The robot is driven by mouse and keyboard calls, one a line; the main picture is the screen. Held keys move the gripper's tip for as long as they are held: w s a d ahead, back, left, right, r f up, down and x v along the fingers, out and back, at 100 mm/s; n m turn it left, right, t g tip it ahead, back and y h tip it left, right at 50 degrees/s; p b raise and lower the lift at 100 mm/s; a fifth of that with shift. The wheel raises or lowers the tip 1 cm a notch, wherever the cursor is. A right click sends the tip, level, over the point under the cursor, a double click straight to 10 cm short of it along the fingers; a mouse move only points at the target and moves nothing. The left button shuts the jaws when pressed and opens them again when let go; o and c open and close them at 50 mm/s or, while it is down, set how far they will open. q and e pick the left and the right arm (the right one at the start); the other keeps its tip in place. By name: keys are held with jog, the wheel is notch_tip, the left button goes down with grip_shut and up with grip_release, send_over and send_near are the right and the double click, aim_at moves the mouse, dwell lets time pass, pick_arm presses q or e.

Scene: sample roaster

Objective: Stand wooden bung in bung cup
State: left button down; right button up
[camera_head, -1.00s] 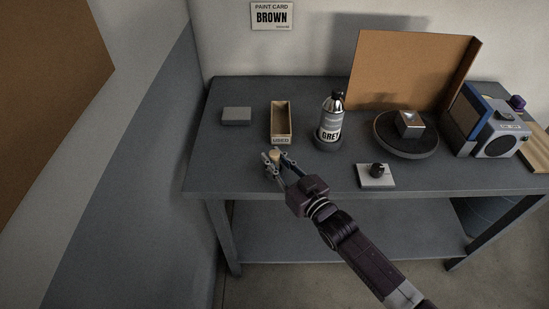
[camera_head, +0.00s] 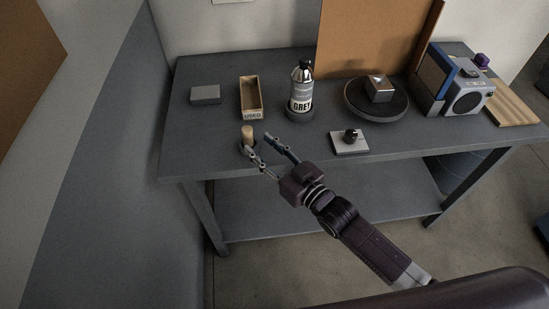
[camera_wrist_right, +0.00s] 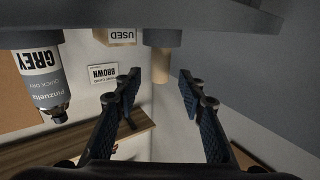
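The wooden bung (camera_head: 247,133) is a pale, upright cylinder near the front left of the grey table. It stands in the small dark bung cup (camera_head: 243,149), which one finger partly hides in the head view. In the upside-down right wrist view, the bung (camera_wrist_right: 161,66) projects straight out of the grey cup (camera_wrist_right: 162,38). My right gripper (camera_head: 258,145) is open and empty, just to the right and front of the bung. In the wrist view its fingers (camera_wrist_right: 173,88) are spread, with the bung beyond the tips and clear of them. My left gripper is not in view.
Behind the cup stands a wooden box marked USED (camera_head: 252,115). A grey block (camera_head: 205,95) lies at left.

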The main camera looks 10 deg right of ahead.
jog(key=v, duration=0.5)
jog(key=shift+s+d, duration=0.2)
jog(key=shift+s, duration=0.05)
jog(key=s+d+f+m+g+h, duration=0.3)
jog(key=s+d+f+g+h, duration=0.25)
jog(key=s+f, duration=0.2)
jog(key=s+d+f+m+g+h, duration=0.1)
jog(key=s+d+f+g+h, duration=0.2)
jog(key=s, duration=0.5)
jog(key=s+d+f+m+g+h, duration=0.1)
jog(key=s+d+g, duration=0.2)
jog(key=s+d, duration=0.35)
jog(key=s+a+f+g, duration=0.1)
jog(key=s+f, duration=0.1)
jog(key=f, duration=1.2)
jog(key=s+f, duration=0.2)
jog(key=f, duration=1.2)
jog(key=s+d+f+g, duration=0.1)
jog(key=s+d+f, duration=0.1)
jog(key=s+f, duration=1.3)
jog(key=shift+s+d+n, duration=0.3)
jog(key=shift+s, duration=0.35)
